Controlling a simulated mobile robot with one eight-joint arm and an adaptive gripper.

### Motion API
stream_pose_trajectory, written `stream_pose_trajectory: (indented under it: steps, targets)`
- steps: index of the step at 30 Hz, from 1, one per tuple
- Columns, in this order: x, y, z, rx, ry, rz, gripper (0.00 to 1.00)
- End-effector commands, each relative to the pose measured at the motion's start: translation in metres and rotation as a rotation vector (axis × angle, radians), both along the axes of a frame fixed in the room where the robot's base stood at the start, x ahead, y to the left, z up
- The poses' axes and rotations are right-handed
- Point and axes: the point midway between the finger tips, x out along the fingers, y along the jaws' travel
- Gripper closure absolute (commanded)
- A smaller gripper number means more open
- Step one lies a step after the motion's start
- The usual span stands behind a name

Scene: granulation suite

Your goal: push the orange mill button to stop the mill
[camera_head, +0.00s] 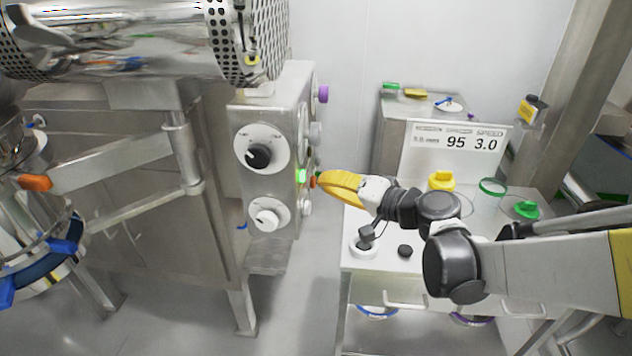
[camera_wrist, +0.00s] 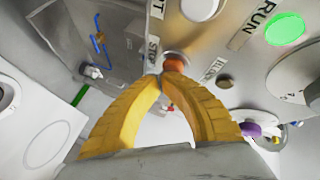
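The orange mill button (camera_wrist: 176,60) shows in the wrist view just beyond my fingertips, beside a label reading STOP. In the head view the orange button (camera_head: 313,182) is a small spot on the side face of the steel control box (camera_head: 268,190). My gripper (camera_head: 322,181) has yellow fingers that point left at this face. In the wrist view the tips of my gripper (camera_wrist: 164,74) meet, with nothing visible held between them. The tips overlap the lower edge of the button; I cannot tell whether they touch it.
A lit green button (camera_wrist: 285,28) labelled RUN is on the same panel. Dials, including a black knob (camera_head: 259,156), cover the box's front. A white-topped bench (camera_head: 385,258) stands below my arm, with a display board (camera_head: 455,150) showing 95 and 3.0. A floor gap separates bench and machine.

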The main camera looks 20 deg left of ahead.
Motion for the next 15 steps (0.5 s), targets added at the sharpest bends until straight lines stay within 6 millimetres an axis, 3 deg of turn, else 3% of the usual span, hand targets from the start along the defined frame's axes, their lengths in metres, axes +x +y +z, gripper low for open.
stream_pose_trajectory:
  steps: [15]
  targets:
    - [-0.0015,0.0064,-0.0001,0.000,0.000,0.000,1.00]
